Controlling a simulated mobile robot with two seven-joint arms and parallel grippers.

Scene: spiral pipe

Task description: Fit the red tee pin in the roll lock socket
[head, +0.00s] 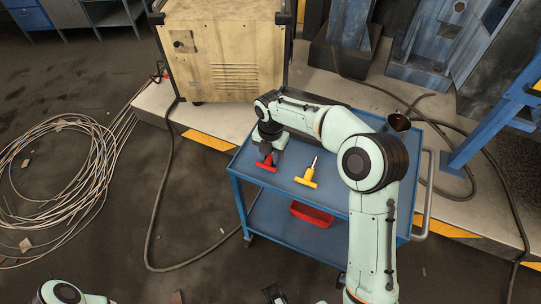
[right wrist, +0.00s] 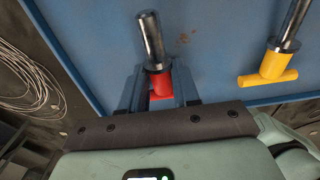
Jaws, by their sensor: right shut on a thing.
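The red tee pin (head: 266,163) is at the left part of the blue cart's top. My right gripper (head: 268,148) is shut on its red handle (right wrist: 161,84). In the right wrist view, its steel shaft (right wrist: 151,40) points away from the jaws over the blue top; I cannot tell whether it touches it. The gripper's fingers hide part of the handle. I cannot make out the roll lock socket in either view. A dark piece at the head view's bottom edge may be my left gripper; its jaws do not show clearly.
A yellow tee pin (head: 306,178) lies right of the red one, also in the wrist view (right wrist: 268,68). A dark cup (head: 399,122) stands at the cart's back right. The blue cart (head: 240,165) carries a red tray (head: 312,214) below. Cables and a wooden-coloured cabinet (head: 222,50) stand behind.

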